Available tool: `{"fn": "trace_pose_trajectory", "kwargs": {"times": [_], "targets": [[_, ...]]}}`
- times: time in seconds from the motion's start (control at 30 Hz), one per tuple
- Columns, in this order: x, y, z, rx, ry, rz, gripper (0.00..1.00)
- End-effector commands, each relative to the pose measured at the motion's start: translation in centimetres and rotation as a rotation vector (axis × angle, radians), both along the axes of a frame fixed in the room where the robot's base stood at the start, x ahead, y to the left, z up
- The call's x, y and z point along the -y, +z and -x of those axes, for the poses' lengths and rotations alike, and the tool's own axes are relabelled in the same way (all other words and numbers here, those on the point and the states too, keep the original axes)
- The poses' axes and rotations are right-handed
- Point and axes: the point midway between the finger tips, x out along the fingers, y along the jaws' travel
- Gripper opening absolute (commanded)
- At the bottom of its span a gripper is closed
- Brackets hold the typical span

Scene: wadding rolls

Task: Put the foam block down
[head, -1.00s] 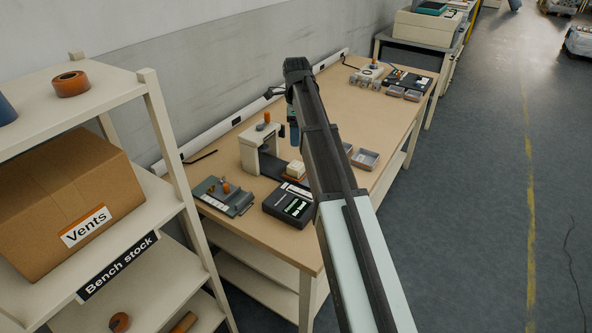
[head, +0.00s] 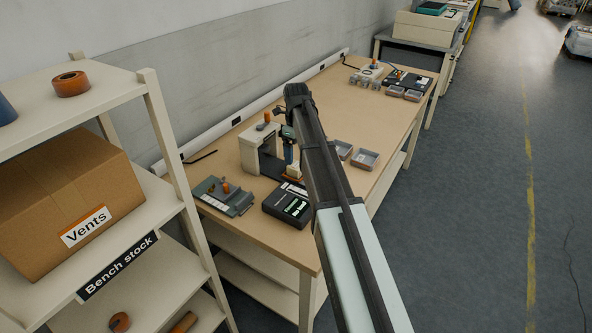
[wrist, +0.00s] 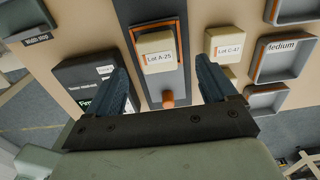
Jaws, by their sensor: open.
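A cream foam block labelled "Lot A-25" (wrist: 157,51) rests on a dark, orange-edged plate (wrist: 173,82) in the wrist view. It also shows in the head view (head: 295,171), beside the upright white stand (head: 253,153). My gripper (wrist: 161,67) is open, its two blue-grey fingers spread to either side of the block in the picture, with visible gaps. In the head view my gripper (head: 288,154) is just above and beside the block, partly hidden by my arm. A second cream block, labelled "Lot C-47" (wrist: 224,43), lies on the bench to the right.
A black display box (wrist: 84,82) stands left of the plate. Grey trays, one labelled "Medium" (wrist: 285,62), lie to the right. A green-grey fixture (head: 222,196) sits near the bench's front left.

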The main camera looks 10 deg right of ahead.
Motion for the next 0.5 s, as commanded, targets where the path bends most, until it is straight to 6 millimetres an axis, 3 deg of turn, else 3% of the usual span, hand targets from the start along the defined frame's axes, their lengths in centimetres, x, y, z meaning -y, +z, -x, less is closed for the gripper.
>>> {"fn": "trace_pose_trajectory", "kwargs": {"times": [0.33, 0.5], "targets": [[0.0, -1.7, 0.1, 0.0, 0.001, 0.0, 0.85], [-0.1, -3.5, 0.4, 0.0, 0.001, 0.0, 0.85]]}}
